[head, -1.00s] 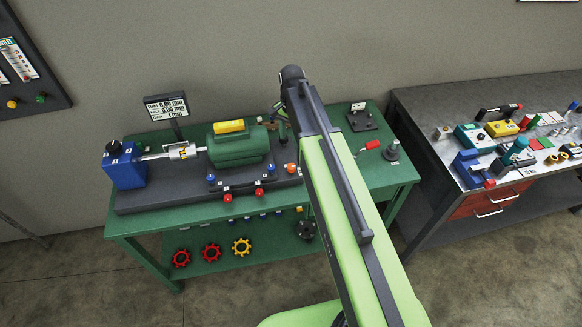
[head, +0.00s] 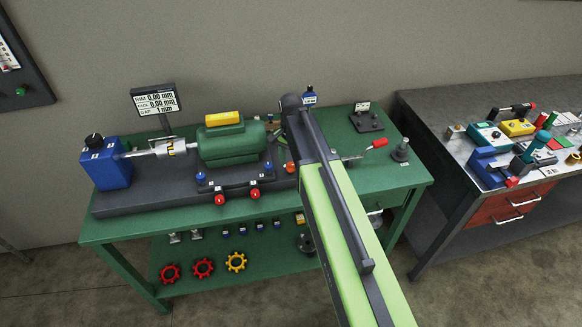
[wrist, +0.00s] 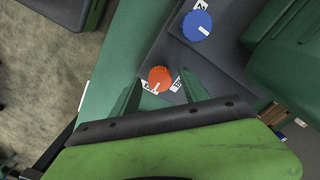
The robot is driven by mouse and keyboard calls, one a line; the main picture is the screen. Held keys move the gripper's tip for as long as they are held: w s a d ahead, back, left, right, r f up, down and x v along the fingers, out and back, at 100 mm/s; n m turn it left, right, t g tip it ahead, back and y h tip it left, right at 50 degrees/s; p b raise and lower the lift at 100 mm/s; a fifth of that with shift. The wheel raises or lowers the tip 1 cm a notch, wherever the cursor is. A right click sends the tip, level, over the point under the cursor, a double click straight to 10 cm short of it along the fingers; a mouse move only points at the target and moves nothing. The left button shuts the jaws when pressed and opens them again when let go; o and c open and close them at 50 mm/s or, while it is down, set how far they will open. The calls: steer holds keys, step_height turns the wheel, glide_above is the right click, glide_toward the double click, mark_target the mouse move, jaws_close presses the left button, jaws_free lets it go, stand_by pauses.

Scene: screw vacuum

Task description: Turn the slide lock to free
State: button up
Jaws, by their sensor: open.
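The likely slide lock is an orange round knob (wrist: 160,77) with a white mark, set on the dark base plate between two small white labels. Their text is too small to read surely. In the head view the knob (head: 290,167) shows just left of my arm, partly covered. My gripper (wrist: 160,72) is open, one green finger at each side of the knob in the wrist view. I cannot tell whether either finger touches it. In the head view my fingers are hidden behind my arm.
A blue knob (wrist: 197,25) sits near the orange one on the same plate. The green motor (head: 228,143) stands behind. Red knobs (head: 254,194) line the plate's front edge. A red-handled tool (head: 376,143) lies right of my arm on the green table (head: 400,180).

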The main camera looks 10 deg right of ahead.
jaws_close()
steer(key=shift+n, duration=0.3)
steer(key=n, duration=0.3)
steer(key=shift+n, duration=0.4)
steer(key=n, duration=0.4)
steer(key=shift+n, duration=0.3)
steer(key=n, duration=0.8)
steer(key=shift+a+n, duration=0.1)
steer(key=shift+n, duration=0.5)
